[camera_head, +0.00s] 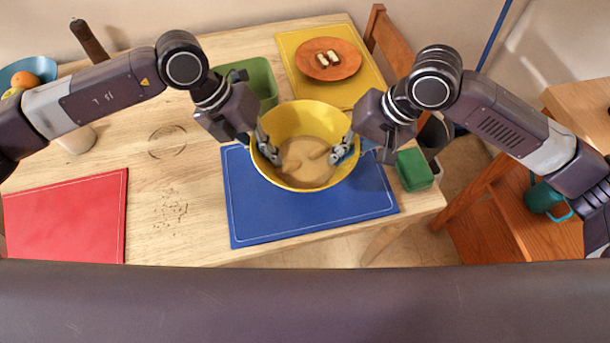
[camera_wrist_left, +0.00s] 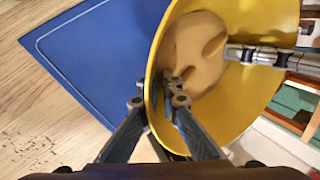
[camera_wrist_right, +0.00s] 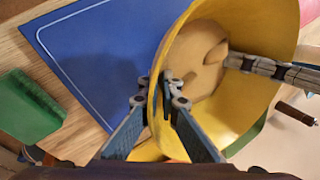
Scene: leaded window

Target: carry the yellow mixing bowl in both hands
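The yellow mixing bowl (camera_head: 318,116) stands over the blue placemat (camera_head: 290,222) and holds a tan dough-like mass (camera_head: 306,158). I cannot tell whether its base touches the mat. My left gripper (camera_head: 268,150) is shut on the bowl's left rim; in the left wrist view (camera_wrist_left: 166,95) one finger is inside the wall and one outside. My right gripper (camera_head: 345,150) is shut on the right rim the same way, as the right wrist view shows (camera_wrist_right: 162,95). The outer fingers are partly hidden by the bowl in the head view.
A green tub (camera_head: 262,82) stands just behind the bowl. A green box (camera_head: 413,170) sits by the right table edge, near a dark container (camera_head: 434,135). A yellow placemat (camera_head: 363,90) with an orange plate (camera_head: 350,70) lies behind. A red placemat (camera_head: 70,215) lies left.

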